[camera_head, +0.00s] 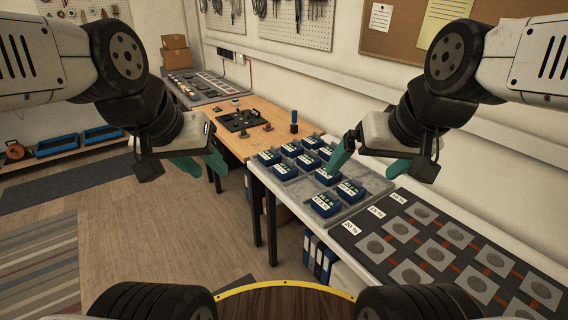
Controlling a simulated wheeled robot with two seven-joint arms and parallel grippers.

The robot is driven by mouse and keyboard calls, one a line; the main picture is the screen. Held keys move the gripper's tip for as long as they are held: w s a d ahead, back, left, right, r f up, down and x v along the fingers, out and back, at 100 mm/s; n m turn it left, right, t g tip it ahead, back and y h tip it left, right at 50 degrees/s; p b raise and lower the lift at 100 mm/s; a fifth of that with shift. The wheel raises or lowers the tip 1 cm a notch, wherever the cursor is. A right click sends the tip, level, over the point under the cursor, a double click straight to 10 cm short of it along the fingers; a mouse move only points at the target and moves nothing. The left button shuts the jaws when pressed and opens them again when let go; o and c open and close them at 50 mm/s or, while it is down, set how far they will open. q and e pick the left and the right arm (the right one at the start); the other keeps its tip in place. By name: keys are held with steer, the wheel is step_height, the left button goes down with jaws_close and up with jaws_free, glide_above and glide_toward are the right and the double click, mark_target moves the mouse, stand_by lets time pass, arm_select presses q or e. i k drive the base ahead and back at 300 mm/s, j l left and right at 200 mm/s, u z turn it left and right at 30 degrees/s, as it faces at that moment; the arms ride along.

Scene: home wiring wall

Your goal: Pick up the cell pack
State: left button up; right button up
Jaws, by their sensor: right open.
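Several blue cell packs with white labels sit in rows on a grey tray (352,212) on the table. One cell pack (325,204) stands at the tray's near left, another cell pack (351,190) to its upper right, and a further cell pack (309,161) towards the back. My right gripper (357,176), with green fingers, is open and appears empty above the tray's right part; its fingers hide part of the packs there. My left gripper (213,172) is off to the left, over the floor beside the wooden table. Its green fingers look apart, with nothing seen between them.
A dark board (405,258) with round grey pads and percent labels lies in front of the tray at the right. A wooden table (262,108) with a black fixture stands behind. A wall runs along the right; the floor at left is open.

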mark_target(286, 169)
steer(key=i+j+z, duration=0.1)
steer(key=i+j, duration=0.9)
